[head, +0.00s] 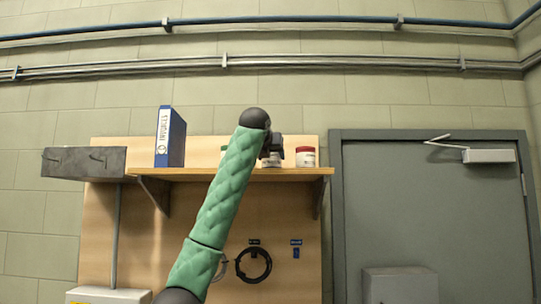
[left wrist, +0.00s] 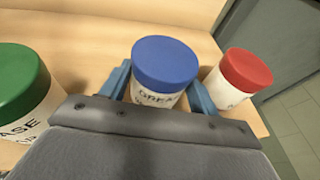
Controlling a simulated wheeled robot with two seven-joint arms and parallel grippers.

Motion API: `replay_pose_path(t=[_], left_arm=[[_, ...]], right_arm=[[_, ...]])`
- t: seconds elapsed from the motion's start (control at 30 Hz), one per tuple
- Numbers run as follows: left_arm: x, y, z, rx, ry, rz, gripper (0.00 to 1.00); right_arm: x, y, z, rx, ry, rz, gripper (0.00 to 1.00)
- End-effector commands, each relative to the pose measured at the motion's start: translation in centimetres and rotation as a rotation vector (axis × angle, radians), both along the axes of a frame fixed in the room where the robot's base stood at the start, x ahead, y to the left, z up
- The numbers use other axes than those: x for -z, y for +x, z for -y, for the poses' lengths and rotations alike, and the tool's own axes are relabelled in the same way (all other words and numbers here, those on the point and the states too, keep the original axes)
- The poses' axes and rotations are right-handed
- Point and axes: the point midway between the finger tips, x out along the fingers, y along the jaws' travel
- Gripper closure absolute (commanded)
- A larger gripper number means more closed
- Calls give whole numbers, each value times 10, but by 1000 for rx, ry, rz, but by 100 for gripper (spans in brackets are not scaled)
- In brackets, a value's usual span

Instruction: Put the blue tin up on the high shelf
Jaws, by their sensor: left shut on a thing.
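The blue tin (left wrist: 165,62), white with a blue lid and a grease label, stands upright between the two blue fingers of my left gripper (left wrist: 160,88) in the left wrist view. The gripper is shut on it. In the head view my left gripper (head: 271,147) is over the front of the high wooden shelf (head: 240,174), and only part of the tin's white body (head: 276,159) shows, its lid hidden behind the gripper. The tin is at shelf level; I cannot tell whether its base touches the board. My right gripper is not in view.
A red-lidded tin (head: 305,157) stands close on the right and a green-lidded tin (left wrist: 22,85) on the left. A blue binder (head: 170,137) and a grey box (head: 84,162) are further left. A grey door (head: 435,215) is at the right.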

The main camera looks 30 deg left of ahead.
Motion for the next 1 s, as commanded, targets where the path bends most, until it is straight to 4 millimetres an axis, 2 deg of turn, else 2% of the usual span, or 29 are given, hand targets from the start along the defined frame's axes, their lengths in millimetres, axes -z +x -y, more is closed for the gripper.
replay_pose_path(t=[0.17,0.2,0.3,0.67,0.87,1.0], left_arm=[[4,0,0,0,1,0,67],[3,0,0,0,0,0,33],[3,0,0,0,0,0,17],[-1,0,1,1,-1,0,17],[-3,-22,8,0,1,3,17],[-9,-44,15,0,0,3,17]], right_arm=[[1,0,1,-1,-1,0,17],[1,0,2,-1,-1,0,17],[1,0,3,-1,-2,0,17],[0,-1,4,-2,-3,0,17],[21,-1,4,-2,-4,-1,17],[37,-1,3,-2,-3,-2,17]])
